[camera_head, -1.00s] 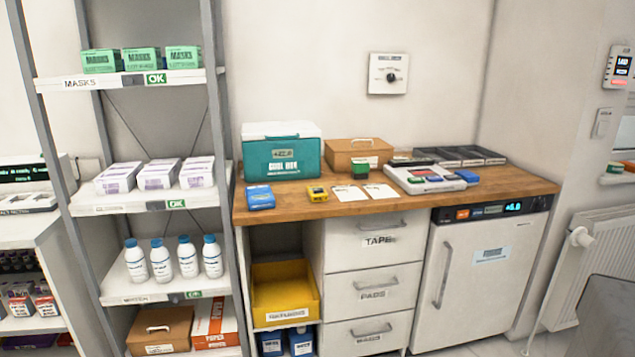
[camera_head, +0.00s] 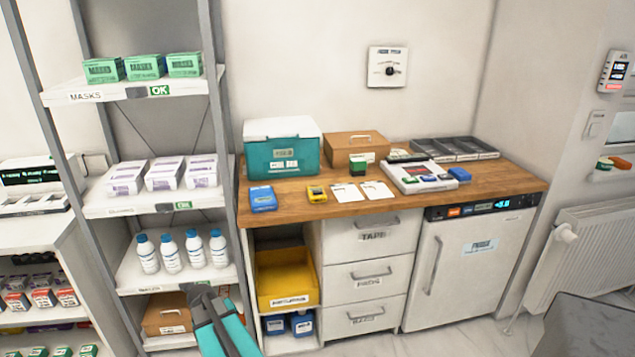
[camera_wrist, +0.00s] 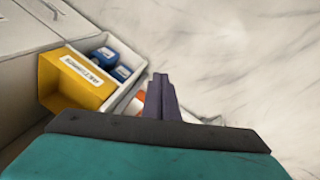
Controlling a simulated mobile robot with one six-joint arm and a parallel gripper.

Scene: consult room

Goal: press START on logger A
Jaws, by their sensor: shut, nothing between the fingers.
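No label reading logger A is legible in either view. A small yellow device (camera_head: 316,194) with a dark face lies on the wooden counter (camera_head: 290,211), left of two white cards; it may be a logger, but I cannot tell. My gripper (camera_head: 203,294) is low at the bottom of the head view, in front of the shelf rack and well below the counter. In the wrist view my gripper (camera_wrist: 160,84) has its fingers together, empty, pointing over the floor.
A teal cool box (camera_head: 282,155) and a cardboard box (camera_head: 356,150) stand at the counter's back. A white tray (camera_head: 407,181) lies right of the cards. A yellow bin (camera_head: 286,300) sits below; it also shows in the wrist view (camera_wrist: 72,85). The shelf rack (camera_head: 166,206) stands left.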

